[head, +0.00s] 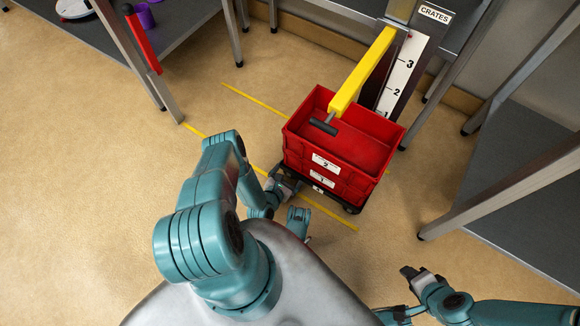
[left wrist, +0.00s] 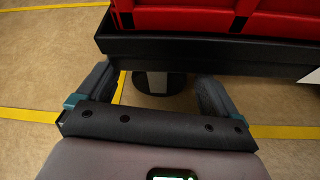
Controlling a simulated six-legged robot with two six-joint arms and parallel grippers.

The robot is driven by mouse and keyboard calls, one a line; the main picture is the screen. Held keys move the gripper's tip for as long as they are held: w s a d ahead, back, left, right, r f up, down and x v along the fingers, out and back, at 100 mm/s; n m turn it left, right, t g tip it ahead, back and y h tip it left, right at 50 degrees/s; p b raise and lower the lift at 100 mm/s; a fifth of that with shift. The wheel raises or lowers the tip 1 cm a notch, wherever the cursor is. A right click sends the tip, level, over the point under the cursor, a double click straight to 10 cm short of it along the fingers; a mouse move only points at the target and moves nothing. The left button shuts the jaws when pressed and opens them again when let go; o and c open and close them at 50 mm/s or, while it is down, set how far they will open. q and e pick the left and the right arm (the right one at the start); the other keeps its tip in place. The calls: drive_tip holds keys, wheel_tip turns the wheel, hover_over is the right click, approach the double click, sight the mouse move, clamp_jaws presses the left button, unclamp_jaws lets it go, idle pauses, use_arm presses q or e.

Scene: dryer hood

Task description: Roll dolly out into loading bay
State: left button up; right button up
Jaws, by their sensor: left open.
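A black dolly (head: 318,181) carries stacked red crates (head: 340,150) with white number labels. It stands beside a post, and a yellow floor line runs along its near side. In the left wrist view the black dolly edge (left wrist: 200,46) spans the top, with red crate wall above. My left gripper (head: 287,184) is at the dolly's near left corner; in the left wrist view (left wrist: 152,92) its fingers are apart. A dark rounded piece (left wrist: 160,85) under the dolly edge shows between them; I cannot tell if they touch it. My right gripper (head: 411,274) is at lower right, away from the dolly.
A yellow arm (head: 362,72) with a dark T-handle reaches over the crates from the post with a numbered scale (head: 397,75) and CRATES sign. Tables stand at upper left (head: 95,45) and right (head: 530,140). Yellow lines (head: 330,215) mark the floor. Floor at left is clear.

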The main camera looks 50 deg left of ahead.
idle(0.3)
use_arm(q)
drive_tip(key=shift+f, duration=0.1)
clamp_jaws()
